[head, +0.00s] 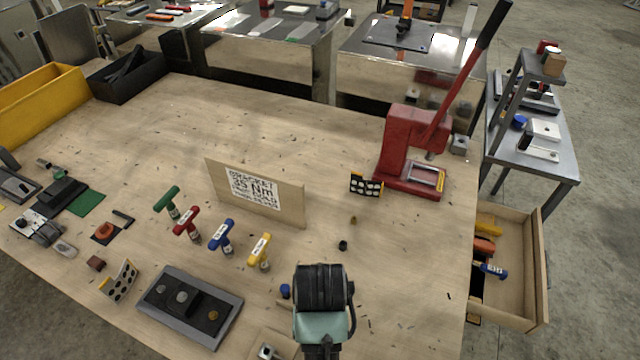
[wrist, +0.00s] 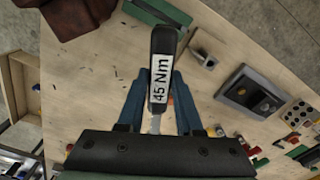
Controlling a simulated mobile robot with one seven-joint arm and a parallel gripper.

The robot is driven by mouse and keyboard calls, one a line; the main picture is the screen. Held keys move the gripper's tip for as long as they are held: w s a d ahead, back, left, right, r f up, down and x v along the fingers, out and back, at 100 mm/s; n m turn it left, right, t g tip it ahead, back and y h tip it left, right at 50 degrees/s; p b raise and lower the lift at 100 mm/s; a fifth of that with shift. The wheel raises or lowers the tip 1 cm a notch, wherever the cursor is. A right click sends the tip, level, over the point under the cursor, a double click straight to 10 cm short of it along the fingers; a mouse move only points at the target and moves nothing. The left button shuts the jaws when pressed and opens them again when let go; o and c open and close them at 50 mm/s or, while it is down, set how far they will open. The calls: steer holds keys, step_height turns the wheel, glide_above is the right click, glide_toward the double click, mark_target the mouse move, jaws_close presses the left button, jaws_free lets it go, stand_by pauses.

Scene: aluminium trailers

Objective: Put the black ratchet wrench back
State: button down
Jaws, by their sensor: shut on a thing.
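In the wrist view, my gripper (wrist: 159,98) has its two blue fingers closed on a black tool (wrist: 164,42), the black wrench. Its black end points up in the picture, and a white label on it reads "45 Nm". A narrow metal part shows lower down between the fingers. The rest of the wrench is hidden by the gripper. In the head view, my dark wrist stands over the front of the wooden bench (head: 400,270). The fingers and wrench are hidden there. A sign board (head: 257,193) on the bench reads "BRACKET 35 Nm".
Several T-handled drivers stand left of my wrist, including a yellow one (head: 260,250). A grey tray (head: 234,322) lies nearby. A red press (head: 404,150) stands back right. An open wooden drawer (head: 523,315) holds coloured tools. The bench middle is largely clear.

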step_height(320, 180, down, 11)
steer(key=b, duration=0.9)
steer(key=shift+r, duration=0.1)
